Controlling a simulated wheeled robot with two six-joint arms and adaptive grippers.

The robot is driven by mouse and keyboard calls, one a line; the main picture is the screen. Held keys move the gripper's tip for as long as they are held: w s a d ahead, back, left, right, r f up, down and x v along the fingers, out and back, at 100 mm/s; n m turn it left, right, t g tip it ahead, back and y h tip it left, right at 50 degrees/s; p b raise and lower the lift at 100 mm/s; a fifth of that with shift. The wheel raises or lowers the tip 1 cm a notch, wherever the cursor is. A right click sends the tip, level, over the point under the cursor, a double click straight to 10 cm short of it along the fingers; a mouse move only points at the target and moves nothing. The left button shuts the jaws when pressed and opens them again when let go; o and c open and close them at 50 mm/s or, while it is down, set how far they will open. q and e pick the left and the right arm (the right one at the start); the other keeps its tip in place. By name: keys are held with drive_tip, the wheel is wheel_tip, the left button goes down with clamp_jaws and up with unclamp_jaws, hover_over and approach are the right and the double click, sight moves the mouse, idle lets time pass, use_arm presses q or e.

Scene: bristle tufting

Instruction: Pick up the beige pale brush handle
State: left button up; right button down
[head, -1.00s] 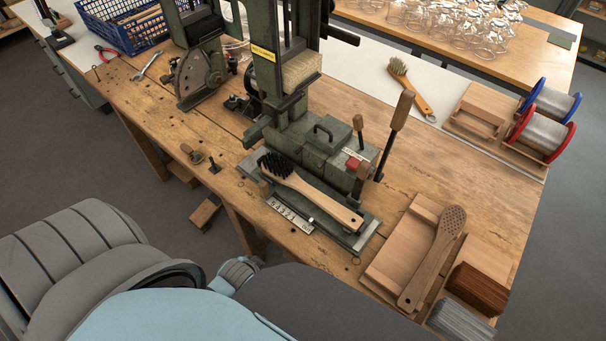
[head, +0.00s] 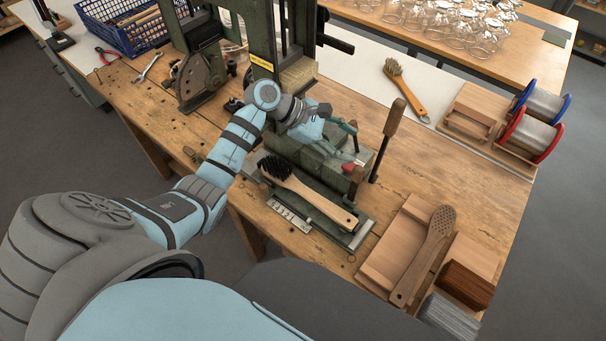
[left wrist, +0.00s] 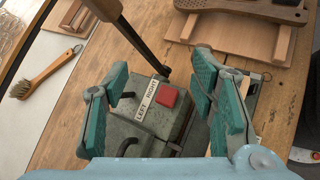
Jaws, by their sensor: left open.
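A bare wooden brush handle with a perforated head (head: 437,233) lies across a pale wooden tray (head: 410,213) at the right front of the bench; its head also shows at the top of the left wrist view (left wrist: 262,9). A pale-handled brush with black bristles (head: 310,197) lies on the front of the green machine. My left gripper (head: 345,143) is open and empty above the machine's green box, left of the perforated handle and apart from it. Its teal fingers (left wrist: 160,80) frame the red button in the left wrist view. My right gripper is not in view.
An upright lever with a wooden knob (head: 394,118) stands between my left gripper and the tray. Another brush (head: 405,88) lies at the back. Wire spools (head: 530,132) stand at the right.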

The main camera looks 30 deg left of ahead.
use_arm(q)
drive_tip(key=s+a+f+m+g+y, duration=0.35)
drive_tip(key=s+a+g+y, duration=0.2)
drive_tip(key=a, duration=0.45)
drive_tip(key=b, duration=0.8)
hover_over(310, 194)
drive_tip(key=a, duration=0.2)
drive_tip(key=shift+n+g+h, duration=0.25)
drive_tip(key=shift+h, duration=0.1)
wheel_tip(310, 194, down, 9)
drive_tip(key=shift+d+r, duration=0.15)
drive_tip(key=x, duration=0.3)
drive_tip(key=shift+w+f, duration=0.1)
drive_tip(key=shift+f, duration=0.7)
clamp_jaws()
